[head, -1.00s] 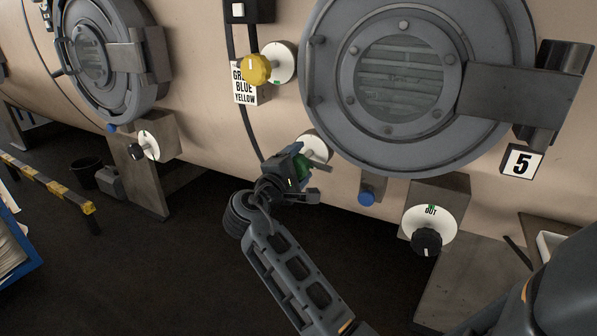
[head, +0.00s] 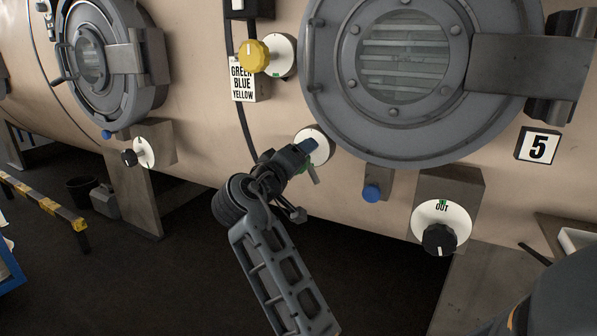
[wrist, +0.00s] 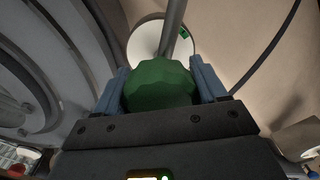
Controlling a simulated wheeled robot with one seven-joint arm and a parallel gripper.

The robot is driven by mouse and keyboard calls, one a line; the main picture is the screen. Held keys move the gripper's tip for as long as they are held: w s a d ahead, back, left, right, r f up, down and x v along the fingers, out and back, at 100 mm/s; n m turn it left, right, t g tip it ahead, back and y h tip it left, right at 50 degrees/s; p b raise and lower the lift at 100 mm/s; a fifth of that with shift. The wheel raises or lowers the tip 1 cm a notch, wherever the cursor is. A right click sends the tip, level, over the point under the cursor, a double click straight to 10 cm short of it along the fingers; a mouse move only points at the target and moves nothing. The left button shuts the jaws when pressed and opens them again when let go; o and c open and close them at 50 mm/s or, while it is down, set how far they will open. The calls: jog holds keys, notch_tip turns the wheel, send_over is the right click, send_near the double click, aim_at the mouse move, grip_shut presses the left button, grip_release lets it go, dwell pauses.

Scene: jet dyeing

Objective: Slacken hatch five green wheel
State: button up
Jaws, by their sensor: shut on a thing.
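The green wheel (wrist: 160,86) fills the space between the two blue fingers of my gripper (wrist: 163,90) in the wrist view. The gripper is shut on it. A metal stem runs from the wheel to a white round dial plate (wrist: 146,42) with a small green mark at its upper right. In the head view my gripper (head: 308,158) is at the white plate (head: 322,140), below left of the round hatch (head: 402,62). My gripper hides most of the wheel there. The number 5 sign (head: 538,146) is right of the hatch.
A yellow wheel (head: 254,56) sits above, beside the GREEN BLUE YELLOW label (head: 243,82). A blue knob (head: 372,192) and a black OUT knob (head: 439,239) are to the right. Another hatch (head: 92,58) is at left. The dark floor below is open.

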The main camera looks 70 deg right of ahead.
jog(key=m+b, duration=0.6)
jog(key=b, duration=0.1)
jog(key=shift+f+m, duration=0.3)
jog(key=shift+f, duration=0.05)
jog(key=shift+m+b, duration=0.6)
jog(key=shift+b, duration=0.15)
jog(key=shift+r+m+b, duration=0.15)
jog(key=shift+m+b, duration=2.45)
jog(key=shift+b, duration=0.25)
dwell(1.0)
jog(key=o, duration=1)
jog(key=shift+w+r, duration=0.1)
jog(key=shift+c, duration=0.2)
jog(key=a+p, duration=0.1)
jog(key=a, duration=0.6)
jog(key=shift+w+a, duration=0.2)
jog(key=shift+a, duration=0.15)
